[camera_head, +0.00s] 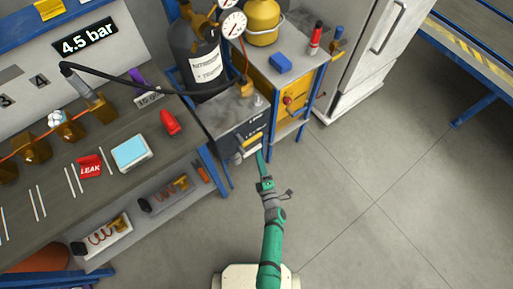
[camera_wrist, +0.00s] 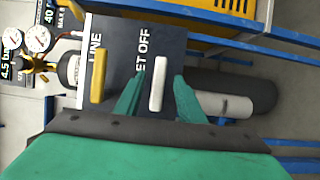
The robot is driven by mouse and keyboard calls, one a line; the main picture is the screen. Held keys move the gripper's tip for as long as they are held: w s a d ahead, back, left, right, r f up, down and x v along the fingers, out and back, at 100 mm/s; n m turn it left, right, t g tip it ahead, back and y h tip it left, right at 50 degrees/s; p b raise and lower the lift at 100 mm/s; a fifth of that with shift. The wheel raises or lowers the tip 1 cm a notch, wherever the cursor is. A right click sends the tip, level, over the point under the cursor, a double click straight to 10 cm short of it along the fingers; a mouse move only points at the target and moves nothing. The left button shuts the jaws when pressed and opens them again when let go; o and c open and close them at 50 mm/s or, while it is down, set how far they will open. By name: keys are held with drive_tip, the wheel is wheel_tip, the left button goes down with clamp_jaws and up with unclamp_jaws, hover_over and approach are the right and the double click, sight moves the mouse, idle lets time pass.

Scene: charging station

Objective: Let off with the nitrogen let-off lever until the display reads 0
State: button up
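The display (camera_head: 84,37) on the back wall reads 4.5 bar. A dark panel (camera_wrist: 117,40) carries a yellow lever (camera_wrist: 98,76) beside the word LINE and a pale grey let-off lever (camera_wrist: 157,83) beside lettering that reads "ET OFF", its first letter hidden. My gripper (camera_wrist: 159,78) is open, with one green finger on each side of the let-off lever. A gap shows between each finger and the lever; contact is not visible. In the head view, my gripper (camera_head: 262,162) is at the panel front, below the grey nitrogen cylinder (camera_head: 197,62).
A workbench (camera_head: 125,185) with a red LEAK card (camera_head: 90,166) and a light-blue pad (camera_head: 131,153) stands left. A blue-framed cart (camera_head: 299,72) with a yellow cylinder (camera_head: 263,20) is behind right. The floor (camera_head: 390,190) at right is clear.

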sight(256, 148)
drive_tip(key=x, duration=0.6)
clamp_jaws()
